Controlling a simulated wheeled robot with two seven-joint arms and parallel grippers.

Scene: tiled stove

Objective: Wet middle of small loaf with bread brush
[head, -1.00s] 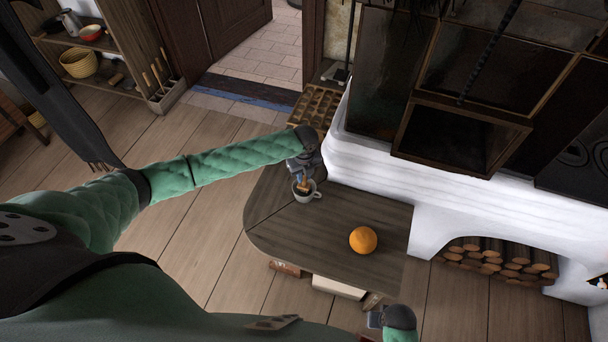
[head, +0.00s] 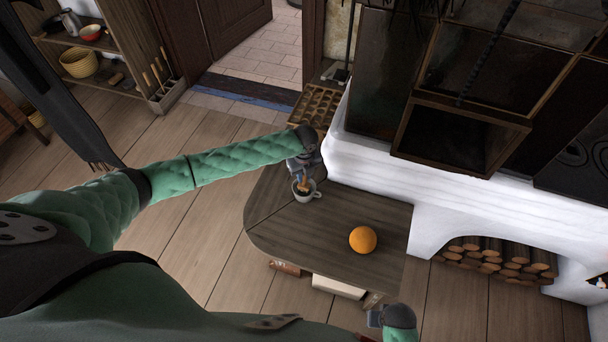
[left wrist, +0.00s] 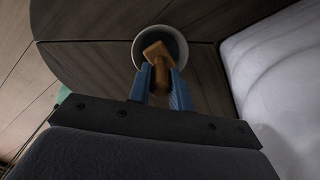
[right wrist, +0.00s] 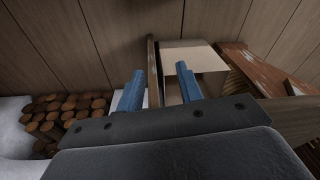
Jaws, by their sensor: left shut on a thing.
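My left gripper (head: 303,172) is shut on the bread brush (left wrist: 158,60), a small orange-brown wooden brush. The small loaf (head: 363,239), round and orange, rests on the bench to the right of the cup. My right gripper (right wrist: 160,87) is open and empty; in the head view it is low, by the bench's front edge.
The dark wooden bench (head: 340,215) has free room around the loaf. The white stove wall (head: 390,175) rises behind it. Firewood (head: 500,255) lies in a niche at right. A wooden crate (right wrist: 185,60) and a board are below the bench, near my right gripper.

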